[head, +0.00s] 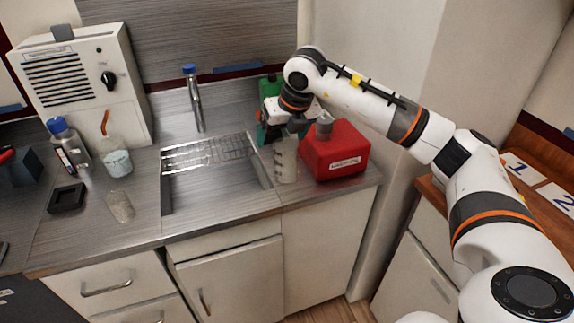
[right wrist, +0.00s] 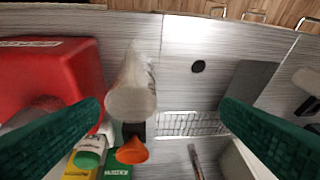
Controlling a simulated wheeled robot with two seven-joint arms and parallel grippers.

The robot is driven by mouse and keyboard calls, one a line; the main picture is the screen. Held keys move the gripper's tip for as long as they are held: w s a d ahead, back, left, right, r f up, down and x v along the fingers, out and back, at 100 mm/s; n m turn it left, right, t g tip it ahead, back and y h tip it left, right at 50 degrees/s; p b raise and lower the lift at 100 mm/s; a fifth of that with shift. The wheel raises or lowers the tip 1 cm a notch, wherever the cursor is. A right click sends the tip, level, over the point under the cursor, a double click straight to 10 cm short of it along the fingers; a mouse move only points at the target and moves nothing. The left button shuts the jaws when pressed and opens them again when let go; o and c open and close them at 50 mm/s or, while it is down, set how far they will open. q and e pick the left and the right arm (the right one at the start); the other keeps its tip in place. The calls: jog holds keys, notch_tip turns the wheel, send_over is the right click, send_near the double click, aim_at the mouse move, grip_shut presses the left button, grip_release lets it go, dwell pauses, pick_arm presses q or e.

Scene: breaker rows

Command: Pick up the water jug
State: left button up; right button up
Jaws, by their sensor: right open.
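A clear, whitish upright container (head: 287,162), which looks like the water jug, stands on the counter between the sink and a red canister. In the right wrist view the clear container (right wrist: 132,92) shows from above, left of the middle between the fingers. My right gripper (head: 277,130) is above and just beside it in the head view, partly hiding its top. Its green fingers (right wrist: 165,118) are wide apart with nothing gripped. I cannot tell whether they touch the container. My left gripper is not in view.
The red canister (head: 335,152) stands close on the right; a green bottle (head: 270,86) is behind. The sink (head: 215,185) with a wire rack and tap (head: 194,98) lies left. Beakers (head: 117,160) and a white machine (head: 78,90) are further left.

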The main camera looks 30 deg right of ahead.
aim_at(287, 154)
jog(key=shift+s+d+r+m+h, duration=0.15)
jog(key=shift+d+r+h, duration=0.1)
jog(key=shift+d, duration=0.35)
jog(key=shift+s+d+r+m+h, duration=0.15)
jog(key=shift+d+r+h, duration=0.1)
jog(key=shift+d, duration=0.3)
jog(key=shift+w+d+f, duration=0.15)
jog(key=shift+d, duration=0.15)
jog(key=shift+p+x, duration=1.45)
jog(key=shift+x, duration=4.35)
jog(key=c, duration=1.1)
